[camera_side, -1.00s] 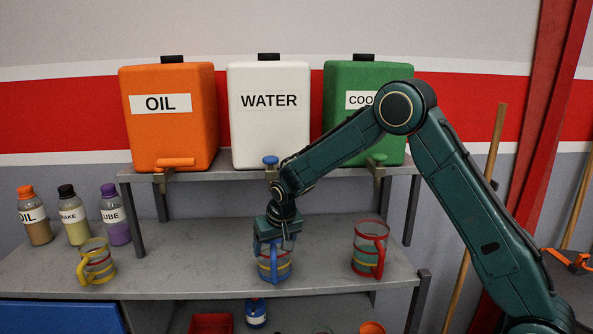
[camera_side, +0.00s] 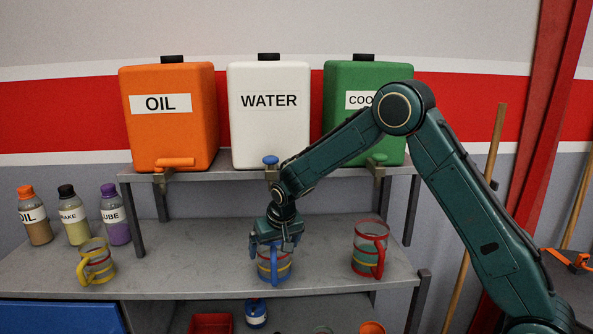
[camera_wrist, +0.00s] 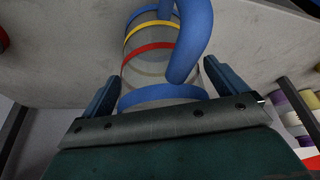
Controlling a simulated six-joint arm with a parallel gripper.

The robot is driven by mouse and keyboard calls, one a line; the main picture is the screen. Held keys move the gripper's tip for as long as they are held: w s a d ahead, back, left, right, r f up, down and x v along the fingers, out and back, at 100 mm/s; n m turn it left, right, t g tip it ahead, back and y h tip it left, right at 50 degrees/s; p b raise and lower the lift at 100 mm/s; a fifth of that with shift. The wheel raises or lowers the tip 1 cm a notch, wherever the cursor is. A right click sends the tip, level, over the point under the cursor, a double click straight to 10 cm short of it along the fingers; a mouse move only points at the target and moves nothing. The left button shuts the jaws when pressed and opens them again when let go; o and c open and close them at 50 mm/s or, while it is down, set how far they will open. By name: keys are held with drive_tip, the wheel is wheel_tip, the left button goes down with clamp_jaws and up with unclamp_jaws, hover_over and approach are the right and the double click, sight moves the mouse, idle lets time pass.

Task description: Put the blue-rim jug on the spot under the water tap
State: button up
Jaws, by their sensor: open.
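The blue-rim jug (camera_side: 274,264) stands upright on the workbench shelf, in front of and below the water tap (camera_side: 271,166) in the side view. My gripper (camera_side: 276,246) is open, pointing down at the jug's top. In the wrist view, the jug (camera_wrist: 150,62) shows its clear body, blue, yellow and red bands, and blue handle (camera_wrist: 190,45). The fingers (camera_wrist: 158,88) are spread on either side of the jug's rim, with gaps visible. The white WATER tank (camera_side: 268,120) is above. The spot under the tap is hidden by my arm and the jug.
A yellow-handled jug (camera_side: 96,262) stands left and a red-rim jug (camera_side: 370,248) stands right on the bench (camera_side: 190,262). Several bottles (camera_side: 76,218) are at the far left. The upper shelf (camera_side: 215,174) holds the orange oil tank (camera_side: 168,115) and green coolant tank (camera_side: 362,110).

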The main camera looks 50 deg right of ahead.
drive_tip(key=v, duration=1.2)
idle(0.4)
drive_tip(key=shift+s, duration=0.1)
drive_tip(key=s+r+n+t+y, duration=0.1)
drive_tip(key=s+r, duration=0.4)
drive_tip(key=s, duration=0.3)
drive_tip(key=s+r+n, duration=0.1)
drive_tip(key=s+r, duration=0.4)
drive_tip(key=s, duration=0.4)
drive_tip(key=s+a+f+n, duration=0.1)
drive_tip(key=s+n, duration=0.1)
drive_tip(key=s, duration=1.4)
drive_tip(key=shift+a+n+t+y, duration=0.3)
